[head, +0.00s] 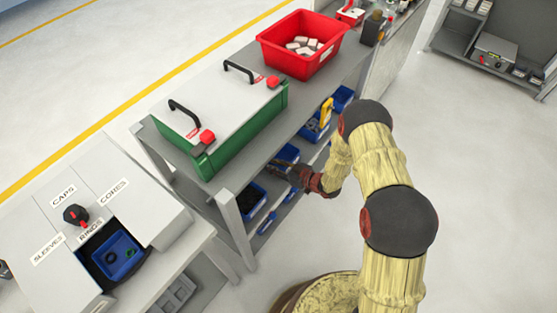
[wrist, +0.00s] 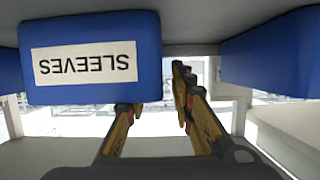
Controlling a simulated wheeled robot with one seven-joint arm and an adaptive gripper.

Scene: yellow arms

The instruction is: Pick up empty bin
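Blue bins stand on the grey lower shelf. In the wrist view, which looks upside down, a blue bin labelled SLEEVES (wrist: 95,92) is close at the left, with another blue bin (wrist: 272,55) at the right. My gripper (wrist: 158,88) is open, its fingers apart. The left fingertip is partly hidden at the SLEEVES bin's edge; the right finger shows beside that bin. In the head view my gripper (head: 283,168) reaches into the shelf, near a blue bin (head: 288,152) and a bin with dark contents (head: 251,196). I cannot see inside the SLEEVES bin or tell contact.
A green case (head: 240,130) and a red bin with pale blocks (head: 274,54) stand on the bench above. The sorting station (head: 150,207) at left holds a blue bin (head: 128,265) with a dark part. The shelf top overhangs my gripper. Open floor lies at right.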

